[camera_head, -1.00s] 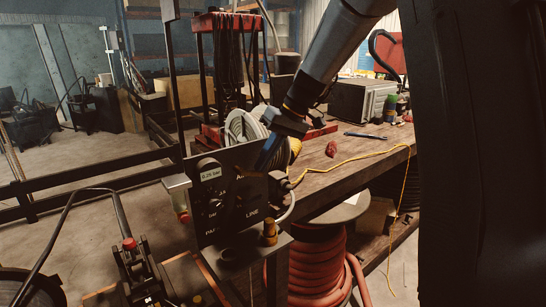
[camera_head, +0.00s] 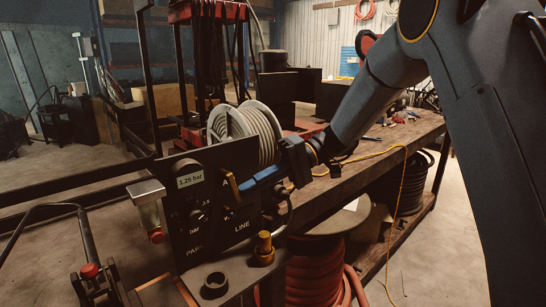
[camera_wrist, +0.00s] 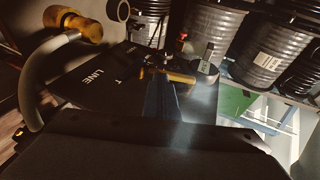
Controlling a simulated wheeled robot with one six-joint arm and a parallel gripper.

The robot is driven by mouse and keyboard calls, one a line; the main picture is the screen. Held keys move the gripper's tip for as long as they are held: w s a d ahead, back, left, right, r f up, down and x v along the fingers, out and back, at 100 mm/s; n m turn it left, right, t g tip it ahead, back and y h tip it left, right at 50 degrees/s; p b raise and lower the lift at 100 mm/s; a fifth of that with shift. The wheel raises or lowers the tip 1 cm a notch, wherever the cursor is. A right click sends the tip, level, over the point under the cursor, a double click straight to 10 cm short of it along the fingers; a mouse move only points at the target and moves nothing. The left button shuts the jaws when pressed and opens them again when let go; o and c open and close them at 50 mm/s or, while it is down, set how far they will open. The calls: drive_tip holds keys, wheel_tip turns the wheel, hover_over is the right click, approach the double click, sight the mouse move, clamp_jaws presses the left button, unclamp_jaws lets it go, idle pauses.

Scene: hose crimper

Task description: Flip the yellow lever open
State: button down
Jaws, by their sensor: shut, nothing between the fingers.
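The yellow lever (camera_head: 231,186) is on the face of the dark control panel (camera_head: 212,160), slanting from upper left to lower right. It also shows in the wrist view as a yellow bar (camera_wrist: 181,77). My gripper (camera_head: 246,186) has blue fingers and is shut, with nothing held. Its fingertips are close beside the lever, in front of the panel; I cannot tell whether they touch it. In the wrist view the fingers (camera_wrist: 165,92) point at the lever and partly cover the panel. The panel's display (camera_head: 190,180) reads 1.25 bar.
A brass fitting (camera_head: 264,249) and a dark ring (camera_head: 215,285) stand on the ledge below the panel. A pale hose curves at the panel's right. A grey hose reel (camera_head: 252,133) stands behind it. A workbench (camera_head: 395,148) runs to the right, with a red hose coil (camera_head: 313,275) below.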

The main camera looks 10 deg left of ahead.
drive_tip(key=shift+r, duration=0.2)
drive_tip(key=shift+r+p, duration=0.45)
drive_tip(key=shift+r, duration=0.2)
drive_tip(key=shift+w+d, duration=0.1)
drive_tip(key=w+f+b+v, duration=0.1)
drive_tip(key=b+v, duration=0.2)
drive_tip(key=v, duration=1)
drive_tip(key=shift+w, duration=0.25)
drive_tip(key=shift+d, duration=0.15)
